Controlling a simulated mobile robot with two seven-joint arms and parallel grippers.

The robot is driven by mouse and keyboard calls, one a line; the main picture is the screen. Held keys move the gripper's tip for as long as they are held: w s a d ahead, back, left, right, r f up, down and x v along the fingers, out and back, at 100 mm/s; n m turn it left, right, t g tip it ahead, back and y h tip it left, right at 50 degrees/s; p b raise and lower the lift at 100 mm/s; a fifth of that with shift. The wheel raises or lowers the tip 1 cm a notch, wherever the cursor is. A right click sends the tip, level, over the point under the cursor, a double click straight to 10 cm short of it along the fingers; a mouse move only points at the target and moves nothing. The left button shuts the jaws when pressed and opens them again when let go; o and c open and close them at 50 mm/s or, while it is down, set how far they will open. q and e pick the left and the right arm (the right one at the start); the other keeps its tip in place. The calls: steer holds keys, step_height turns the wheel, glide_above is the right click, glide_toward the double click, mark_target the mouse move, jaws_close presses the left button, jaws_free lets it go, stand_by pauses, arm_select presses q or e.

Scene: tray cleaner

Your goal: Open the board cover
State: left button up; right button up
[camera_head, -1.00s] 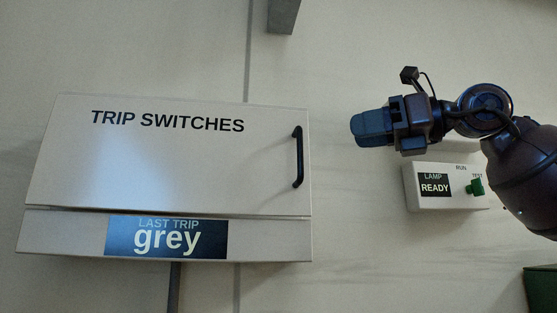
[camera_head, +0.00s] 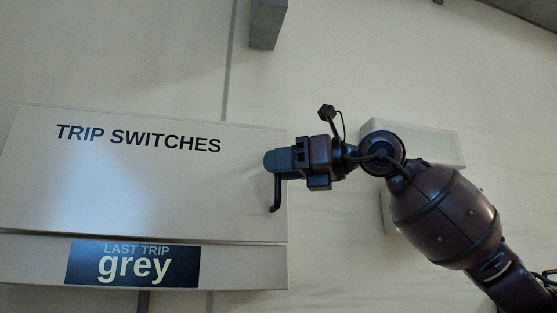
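The board cover (camera_head: 130,185) is a pale panel marked TRIP SWITCHES on the wall box at the left, and it looks shut. Its black bar handle (camera_head: 276,199) is at the cover's right side. My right gripper (camera_head: 271,162) is at the handle, with its fingertips over the handle's upper part and hiding it. The lower end of the handle shows below the fingers. The fingers are seen from the side, so their gap and any grip on the handle cannot be made out. My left gripper is out of view.
Below the cover, a strip bears a dark display (camera_head: 132,264) reading LAST TRIP grey. A grey block (camera_head: 267,24) is on the wall above. A pale boxy shape (camera_head: 430,143) shows partly behind my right arm. The wall between is clear.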

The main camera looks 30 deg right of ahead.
steer(key=shift+w+a, duration=0.2)
steer(key=shift+w, duration=0.05)
steer(key=shift+c, duration=0.3)
jaws_close()
steer(key=shift+s, duration=0.1)
